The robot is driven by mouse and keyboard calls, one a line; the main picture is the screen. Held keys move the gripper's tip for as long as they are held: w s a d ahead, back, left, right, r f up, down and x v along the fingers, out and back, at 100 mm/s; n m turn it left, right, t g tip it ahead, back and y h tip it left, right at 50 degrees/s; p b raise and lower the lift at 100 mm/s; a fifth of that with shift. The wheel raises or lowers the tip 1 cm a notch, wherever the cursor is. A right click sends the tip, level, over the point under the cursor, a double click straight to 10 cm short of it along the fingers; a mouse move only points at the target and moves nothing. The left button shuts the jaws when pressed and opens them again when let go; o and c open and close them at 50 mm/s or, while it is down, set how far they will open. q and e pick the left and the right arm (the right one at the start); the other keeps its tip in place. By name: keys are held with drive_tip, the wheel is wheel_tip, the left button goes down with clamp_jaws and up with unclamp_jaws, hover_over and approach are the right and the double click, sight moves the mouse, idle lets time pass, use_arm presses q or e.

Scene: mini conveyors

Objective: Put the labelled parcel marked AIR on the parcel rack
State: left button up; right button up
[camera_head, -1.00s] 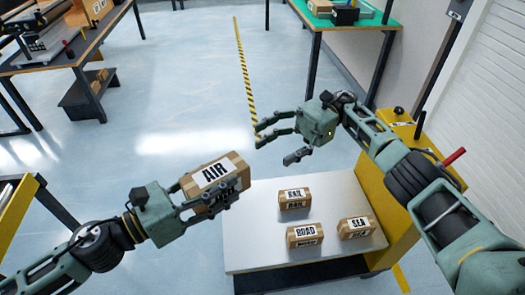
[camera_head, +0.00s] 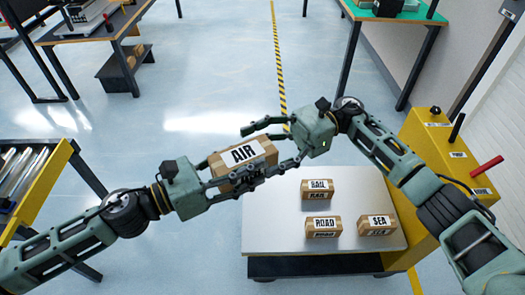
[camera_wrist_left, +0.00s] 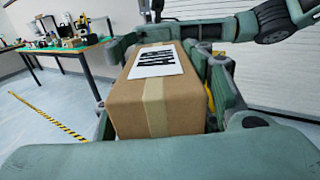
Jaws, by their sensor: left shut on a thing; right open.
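The AIR parcel (camera_head: 244,155) is a brown box with a white label on top. My left gripper (camera_head: 243,172) is shut on it and holds it up near the left edge of the white-topped table. The parcel (camera_wrist_left: 158,105) fills the middle of the left wrist view, between the fingers, label up. My right gripper (camera_head: 275,140) is open, just to the right of the parcel, its fingers pointing left toward and partly behind it. Whether they touch it I cannot tell. I cannot identify the parcel rack for certain.
The white tabletop (camera_head: 280,220) bears the RAIL parcel (camera_head: 319,190), ROAD parcel (camera_head: 322,226) and SEA parcel (camera_head: 379,225). A yellow unit with a red lever (camera_head: 487,167) stands at right. A yellow-sided roller conveyor (camera_head: 45,185) is at left. Open floor lies beyond, with a striped line (camera_head: 277,60).

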drive_tip(key=c, duration=1.5)
use_arm(q)
drive_tip(key=o, duration=1.4)
drive_tip(key=shift+o, duration=0.4)
drive_tip(key=shift+a, duration=0.1)
